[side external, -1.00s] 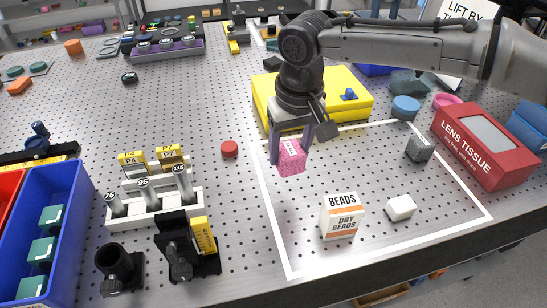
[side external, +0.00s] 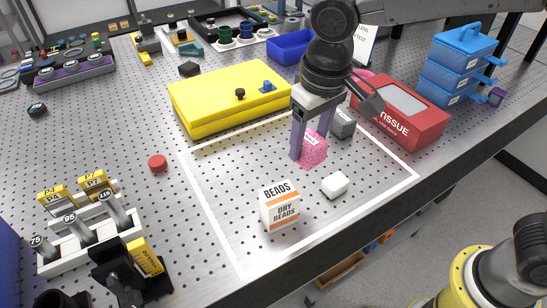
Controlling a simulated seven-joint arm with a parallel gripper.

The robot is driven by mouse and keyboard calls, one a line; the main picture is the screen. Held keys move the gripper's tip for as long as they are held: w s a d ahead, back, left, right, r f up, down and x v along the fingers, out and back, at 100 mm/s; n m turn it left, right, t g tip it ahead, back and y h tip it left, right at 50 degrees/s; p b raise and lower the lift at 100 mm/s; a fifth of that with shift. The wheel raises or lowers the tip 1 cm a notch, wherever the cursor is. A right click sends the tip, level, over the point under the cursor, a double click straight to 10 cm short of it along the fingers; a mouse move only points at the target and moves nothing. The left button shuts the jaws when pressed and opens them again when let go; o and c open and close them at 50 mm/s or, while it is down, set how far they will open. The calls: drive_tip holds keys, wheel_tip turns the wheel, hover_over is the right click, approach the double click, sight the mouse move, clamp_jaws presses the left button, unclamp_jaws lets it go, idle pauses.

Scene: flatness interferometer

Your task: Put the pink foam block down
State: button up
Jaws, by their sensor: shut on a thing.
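The pink foam block (side external: 314,152) is between the fingers of my gripper (side external: 311,142), which is shut on it. The block is over the far right part of the white-outlined square (side external: 212,213). I cannot tell whether its underside touches the perforated table. A grey block (side external: 342,123) stands just behind and to the right of it in the picture, partly hidden by my gripper. A white block (side external: 335,186) lies nearer the camera.
A beads box (side external: 280,208) stands in the square's near part. A yellow case (side external: 225,100) lies behind the square, and a red lens tissue box (side external: 405,112) to its right. The square's left part is clear. The table's front edge is close.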

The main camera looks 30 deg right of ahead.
drive_tip(key=d+m, duration=0.1)
drive_tip(key=d, duration=0.5)
drive_tip(key=w+a+f, duration=0.1)
drive_tip(key=w+f, duration=0.1)
drive_tip(key=w, duration=0.1)
drive_tip(key=w+a+f, duration=0.2)
drive_tip(key=w, duration=0.2)
drive_tip(key=w+a+f, duration=0.1)
drive_tip(key=w+f, duration=0.2)
drive_tip(key=w, duration=0.1)
drive_tip(key=shift+a+f, duration=0.1)
drive_tip(key=shift+a, duration=0.1)
drive_tip(key=shift+w+a+f, duration=0.2)
drive_tip(key=shift+w+f, duration=0.3)
drive_tip(key=shift+f, duration=0.1)
drive_tip(key=shift+w+f, duration=0.1)
drive_tip(key=shift+f, duration=1.55)
drive_tip(key=o, duration=1.3)
drive_tip(key=shift+f, duration=0.15)
